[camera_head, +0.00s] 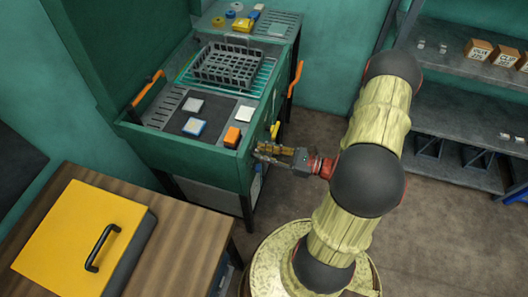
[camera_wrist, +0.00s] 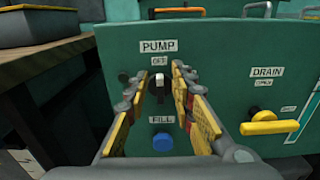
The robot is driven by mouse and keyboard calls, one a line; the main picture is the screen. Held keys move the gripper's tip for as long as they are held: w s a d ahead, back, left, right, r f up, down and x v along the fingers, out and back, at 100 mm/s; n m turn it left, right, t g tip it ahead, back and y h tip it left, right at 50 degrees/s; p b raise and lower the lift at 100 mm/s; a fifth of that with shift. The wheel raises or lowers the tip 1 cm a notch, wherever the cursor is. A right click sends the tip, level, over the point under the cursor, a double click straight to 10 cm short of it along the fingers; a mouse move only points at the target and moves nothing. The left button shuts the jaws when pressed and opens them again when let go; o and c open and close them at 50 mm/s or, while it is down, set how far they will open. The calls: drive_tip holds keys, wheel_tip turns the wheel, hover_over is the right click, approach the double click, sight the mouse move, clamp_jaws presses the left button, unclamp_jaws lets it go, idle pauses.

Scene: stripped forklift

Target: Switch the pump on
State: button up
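The pump switch (camera_wrist: 157,86) is a small dark knob with a pale mark, under the PUMP label (camera_wrist: 158,46) on the green front panel. A small label that looks like OFF (camera_wrist: 159,61) sits just above it, and the pale mark points up toward it. My gripper (camera_wrist: 160,76) is open, with a yellow-padded finger on each side of the knob and nothing held. I cannot tell whether either finger touches it. In the head view my gripper (camera_head: 263,153) is at the right side of the green washing station (camera_head: 200,158); the knob is hidden there.
A blue FILL button (camera_wrist: 162,142) is below the knob, between the fingers. A yellow DRAIN handle (camera_wrist: 272,124) is to the right. Orange handles (camera_head: 297,78) stick out from the station. A wooden table (camera_head: 185,240) with a yellow-lidded box (camera_head: 75,240) stands at front left.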

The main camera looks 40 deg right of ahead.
drive_tip(key=shift+c, duration=1.2)
clamp_jaws()
drive_tip(key=shift+r+p, duration=0.1)
drive_tip(key=shift+p, duration=0.3)
drive_tip(key=m+p, duration=0.4)
drive_tip(key=p, duration=0.1)
drive_tip(key=shift+w+d+m, duration=0.2)
drive_tip(key=shift+d+m, duration=0.1)
drive_tip(key=shift+m, duration=0.1)
drive_tip(key=m+p, duration=0.2)
drive_tip(key=m, duration=0.1)
drive_tip(key=m+p, duration=0.1)
drive_tip(key=shift+w+d+f+p, duration=0.2)
drive_tip(key=shift+d+f+p, duration=0.05)
drive_tip(key=shift+p, duration=0.1)
drive_tip(key=shift+w+d+f+m+p, duration=0.1)
drive_tip(key=shift+f+m+p, duration=0.15)
drive_tip(key=shift+m+p, duration=0.7)
drive_tip(key=shift+w+d+f+m+p, duration=0.1)
drive_tip(key=shift+f+m+p, duration=0.15)
drive_tip(key=shift+m, duration=1.4)
